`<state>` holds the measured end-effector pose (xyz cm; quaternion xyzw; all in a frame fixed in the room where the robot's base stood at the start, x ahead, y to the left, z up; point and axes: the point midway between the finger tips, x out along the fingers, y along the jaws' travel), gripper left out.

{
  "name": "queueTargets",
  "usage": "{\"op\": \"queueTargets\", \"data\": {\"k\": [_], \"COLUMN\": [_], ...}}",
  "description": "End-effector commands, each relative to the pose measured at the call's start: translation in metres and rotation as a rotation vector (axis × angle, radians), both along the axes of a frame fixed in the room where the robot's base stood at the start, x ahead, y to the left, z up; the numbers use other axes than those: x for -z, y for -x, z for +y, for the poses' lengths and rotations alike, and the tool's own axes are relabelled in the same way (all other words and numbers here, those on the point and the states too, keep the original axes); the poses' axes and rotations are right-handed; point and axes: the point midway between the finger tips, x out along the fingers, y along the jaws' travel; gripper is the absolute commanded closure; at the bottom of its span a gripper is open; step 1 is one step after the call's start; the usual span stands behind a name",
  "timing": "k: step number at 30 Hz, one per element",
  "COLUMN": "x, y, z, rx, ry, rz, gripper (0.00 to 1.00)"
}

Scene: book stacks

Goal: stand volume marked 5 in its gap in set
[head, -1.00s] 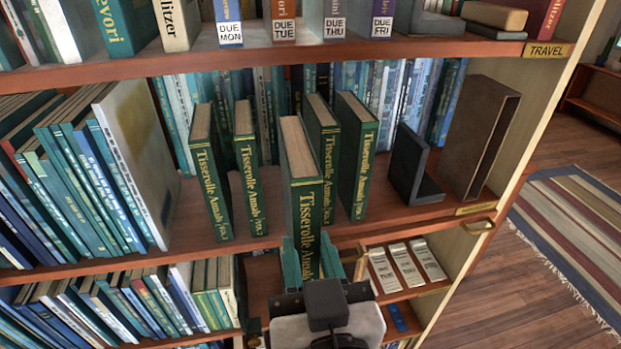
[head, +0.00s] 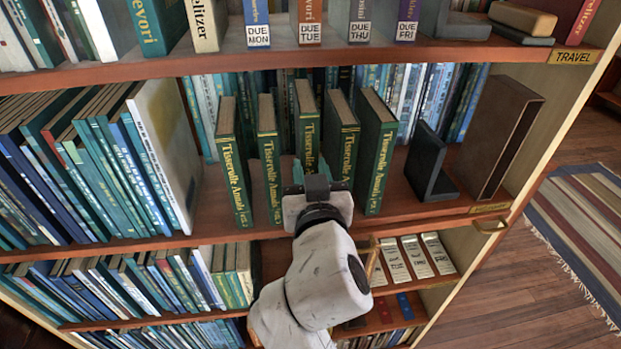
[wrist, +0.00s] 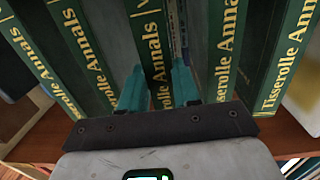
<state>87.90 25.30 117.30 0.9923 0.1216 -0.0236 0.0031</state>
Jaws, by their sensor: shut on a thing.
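The held green volume (head: 306,125), with gold "Tisserolle Annals" lettering, stands upright between two matching volumes in the middle of the row. My gripper (head: 312,174) is shut on its spine; the teal fingers flank this book (wrist: 150,45) in the wrist view. Its number and lower end are hidden by my gripper. To its left stand two set volumes, the outer (head: 232,165) and the inner (head: 268,160). To its right stand two more, the inner (head: 343,140) and the outer (head: 375,155). Whether its base touches the shelf cannot be seen.
A dark bookend (head: 428,165) and an open brown slipcase (head: 495,135) stand right of the set. A pale leaning book (head: 165,150) and several blue-green books are at left. The upper shelf edge (head: 200,62) runs above; more books stand behind the row.

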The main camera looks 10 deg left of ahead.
Motion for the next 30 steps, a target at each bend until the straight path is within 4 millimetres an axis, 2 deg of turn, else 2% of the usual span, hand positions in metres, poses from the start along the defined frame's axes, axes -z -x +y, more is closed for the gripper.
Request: {"op": "queueTargets", "data": {"k": [3, 6, 18, 19, 26, 30], "x": [0.013, 0.018, 0.023, 0.024, 0.024, 0.024], "y": [0.0, 0.0, 0.001, 0.001, 0.001, 0.001], "z": [0.0, 0.0, 0.0, 0.0, 0.0, 0.0], "rx": [0.0, 0.0, -0.001, 0.0, 0.0, 0.0], "ry": [0.001, 0.0, -0.001, 0.0, 0.0, 0.0], "rz": [-0.002, -0.005, -0.006, -0.001, 0.0, 0.0], "gripper": [1.0, 1.0, 1.0, 0.66, 0.44, 0.43]}}
